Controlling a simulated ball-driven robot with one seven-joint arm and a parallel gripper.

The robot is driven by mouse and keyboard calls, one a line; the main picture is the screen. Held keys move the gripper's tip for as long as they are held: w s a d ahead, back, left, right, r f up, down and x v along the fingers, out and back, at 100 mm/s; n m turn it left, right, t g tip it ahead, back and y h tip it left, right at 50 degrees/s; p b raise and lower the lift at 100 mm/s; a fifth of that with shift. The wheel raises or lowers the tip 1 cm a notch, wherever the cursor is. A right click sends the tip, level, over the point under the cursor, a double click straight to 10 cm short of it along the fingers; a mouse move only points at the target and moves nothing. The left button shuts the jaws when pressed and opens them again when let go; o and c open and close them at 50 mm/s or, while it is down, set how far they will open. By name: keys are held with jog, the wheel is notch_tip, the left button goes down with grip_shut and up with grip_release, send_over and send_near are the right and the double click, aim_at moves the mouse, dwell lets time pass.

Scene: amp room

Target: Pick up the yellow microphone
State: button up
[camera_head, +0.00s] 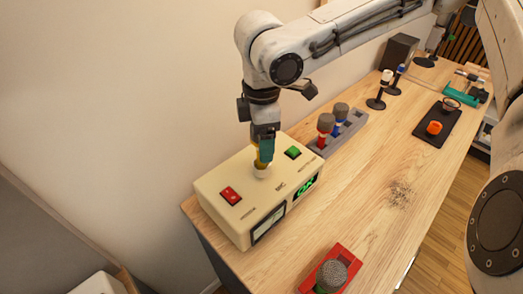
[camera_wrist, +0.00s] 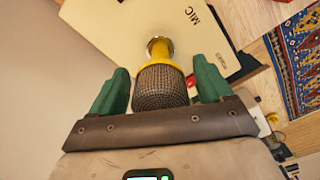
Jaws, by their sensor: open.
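The yellow microphone (camera_wrist: 158,57) stands with its foot on the cream amp box marked MIC (camera_head: 233,200). In the wrist view its dark mesh head points toward my gripper (camera_wrist: 160,80). The two green fingers are open, one on each side of the mesh head, with a visible gap on both sides. In the head view my gripper (camera_head: 264,150) points down over the box top and hides most of the microphone; only a bit of yellow (camera_head: 257,161) shows beside the fingers.
The box has a red switch (camera_head: 231,195) and a green switch (camera_head: 293,152). A grey rack (camera_head: 318,145) with a red and a blue microphone stands close behind. A red holder (camera_head: 344,260) with a microphone lies at the front. The wooden table (camera_head: 355,195) has clear room at its middle.

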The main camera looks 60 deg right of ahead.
jog(key=shift+c, duration=0.4)
jog(key=c, duration=1.3)
jog(key=shift+r, duration=0.5)
notch_tip(320, 180, up, 2)
jog(key=shift+r, duration=0.1)
jog(key=s+a+r+b, duration=0.5)
jog(key=s+r+b, duration=0.4)
jog(key=s, duration=0.4)
jog(key=shift+r+b, duration=0.35)
jog(key=shift+r, duration=0.1)
